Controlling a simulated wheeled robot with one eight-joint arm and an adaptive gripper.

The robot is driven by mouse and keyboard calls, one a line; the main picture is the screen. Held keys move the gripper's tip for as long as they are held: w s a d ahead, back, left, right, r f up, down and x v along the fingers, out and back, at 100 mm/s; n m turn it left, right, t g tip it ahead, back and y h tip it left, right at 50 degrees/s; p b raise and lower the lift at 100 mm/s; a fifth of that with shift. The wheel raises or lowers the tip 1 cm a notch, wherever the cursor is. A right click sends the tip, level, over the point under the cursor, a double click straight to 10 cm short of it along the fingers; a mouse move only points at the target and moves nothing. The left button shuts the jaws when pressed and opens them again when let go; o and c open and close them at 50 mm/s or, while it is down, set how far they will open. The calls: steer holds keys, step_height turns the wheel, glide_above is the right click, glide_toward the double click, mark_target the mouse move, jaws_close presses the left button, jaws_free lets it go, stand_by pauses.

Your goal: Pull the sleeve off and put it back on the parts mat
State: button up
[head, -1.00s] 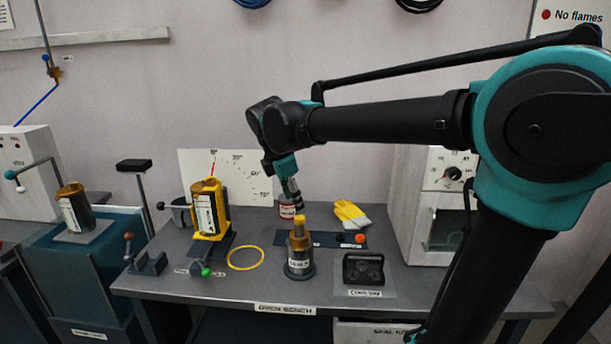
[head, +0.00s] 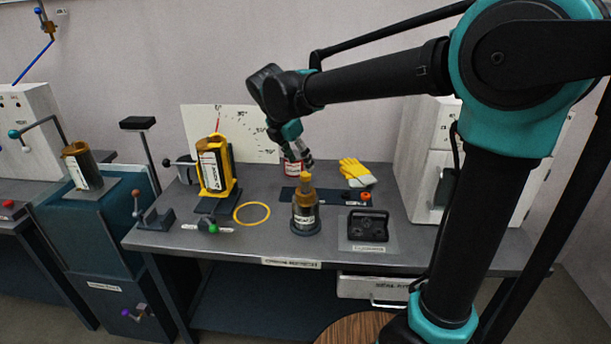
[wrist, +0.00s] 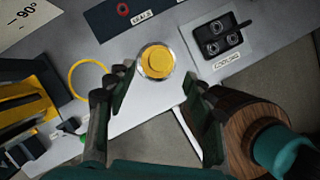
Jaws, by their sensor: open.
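A stepped amber piece (head: 306,185) stands upright on a labelled dark round stand (head: 304,222) near the middle of the bench. I take it for the sleeve, though I cannot tell where sleeve and post divide. From above, its round yellow top (wrist: 157,62) shows in the wrist view, beyond the fingertips. My gripper (head: 299,160) is open and empty, above and apart from the piece; its two fingers (wrist: 158,88) also show in the wrist view. A dark blue mat (head: 334,198), perhaps the parts mat, lies behind the stand. A red ring (wrist: 123,9) lies on it.
A yellow ring (head: 251,213) and a yellow-framed clamp (head: 214,165) are to the left. A white oven-like box stands right.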

mark_target(306, 173)
steer(key=x, duration=0.7)
steer(key=shift+w+f, duration=0.1)
steer(key=shift+f, duration=0.05)
jaws_close()
stand_by(0.4)
steer(key=shift+r, duration=0.7)
stand_by(0.7)
steer(key=shift+r, duration=2.2)
